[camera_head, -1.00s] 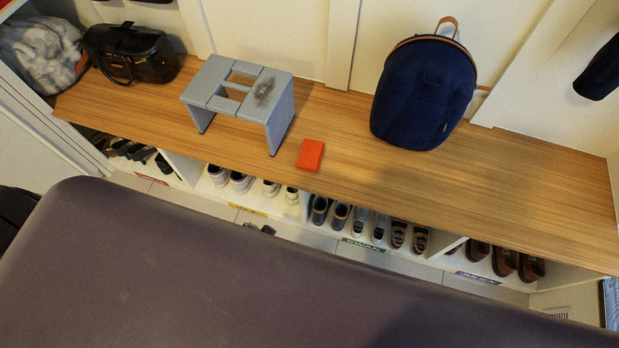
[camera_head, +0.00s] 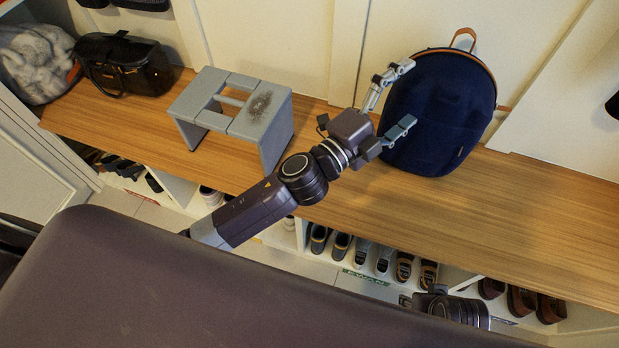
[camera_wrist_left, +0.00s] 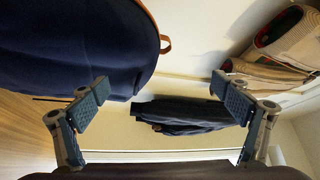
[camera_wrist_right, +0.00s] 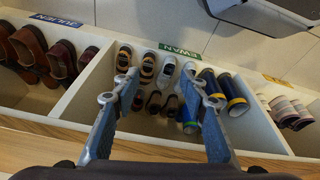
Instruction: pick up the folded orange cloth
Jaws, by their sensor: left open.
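My left gripper (camera_head: 404,97) is open and empty, raised over the bench in front of the navy backpack (camera_head: 440,115). Its spread fingers also show in the left wrist view (camera_wrist_left: 160,85). In the right wrist view my right gripper (camera_wrist_right: 160,76) is open and empty, in front of the shoe cubbies. In the head view only part of my right arm shows at the lower right.
A grey step stool (camera_head: 235,105) stands on the bench, left of my left arm. A black handbag (camera_head: 125,65) and a grey fluffy item (camera_head: 35,65) are at the left end. Several shoes (camera_wrist_right: 165,70) fill the cubbies below. The bench's right part is clear.

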